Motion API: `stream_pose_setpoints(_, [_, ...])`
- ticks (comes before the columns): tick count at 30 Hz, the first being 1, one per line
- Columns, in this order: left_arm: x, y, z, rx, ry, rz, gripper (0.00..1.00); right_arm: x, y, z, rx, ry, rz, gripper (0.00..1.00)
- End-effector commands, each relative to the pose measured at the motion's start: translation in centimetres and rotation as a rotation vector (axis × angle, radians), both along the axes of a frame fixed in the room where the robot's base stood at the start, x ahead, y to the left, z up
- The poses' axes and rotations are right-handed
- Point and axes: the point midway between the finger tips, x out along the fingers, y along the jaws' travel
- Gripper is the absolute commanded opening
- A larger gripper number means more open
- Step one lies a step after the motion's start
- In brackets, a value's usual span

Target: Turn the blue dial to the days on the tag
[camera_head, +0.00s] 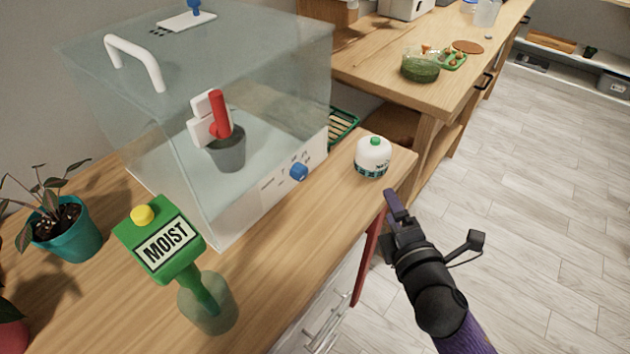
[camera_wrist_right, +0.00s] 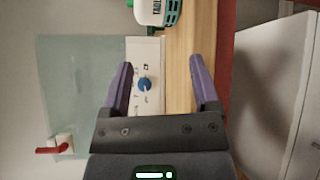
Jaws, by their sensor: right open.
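The blue dial (camera_head: 299,172) sits on the white front panel (camera_head: 268,190) of a clear case (camera_head: 150,140). Small marks ring the dial but are too small to read. The dial also shows in the right wrist view (camera_wrist_right: 145,84). Inside the case, a grey pot (camera_head: 228,152) holds a red stick (camera_head: 219,113) with white tag-like pieces (camera_head: 200,133); I cannot read any writing on them. My right gripper (camera_head: 391,222) is open and empty, right of the counter's front edge and apart from the dial. In its wrist view, the dial appears between the fingers (camera_wrist_right: 160,62). My left gripper is out of view.
A white bottle (camera_head: 373,156) with a green cap stands right of the dial. A green meter (camera_head: 160,240) reading MOIST stands in front of the case. A teal plant pot (camera_head: 70,240) is at left. The wooden counter (camera_head: 265,260) has bare room before the panel.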

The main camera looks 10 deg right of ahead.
Motion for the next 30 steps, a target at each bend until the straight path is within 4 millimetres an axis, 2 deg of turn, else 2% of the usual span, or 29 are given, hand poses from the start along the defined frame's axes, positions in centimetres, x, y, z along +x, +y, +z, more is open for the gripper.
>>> stream_pose_setpoints(5, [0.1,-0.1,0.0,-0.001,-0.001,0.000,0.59,1.3,1.4,1.3,-0.257,-0.139,0.157,0.78])
stream_pose_setpoints(9, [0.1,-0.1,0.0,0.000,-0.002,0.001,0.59,1.9,3.2,2.0,-0.546,-0.288,0.332,0.78])
stream_pose_setpoints(16, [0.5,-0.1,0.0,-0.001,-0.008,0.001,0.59,1.7,5.6,1.3,-0.993,-0.520,0.623,0.78])
stream_pose_setpoints(20, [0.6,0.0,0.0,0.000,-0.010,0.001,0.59,1.9,6.3,0.9,-1.078,-0.570,0.688,0.78])
stream_pose_setpoints(30, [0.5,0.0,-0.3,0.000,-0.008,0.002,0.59,6.5,10.7,0.8,-1.074,-0.568,0.686,0.78])
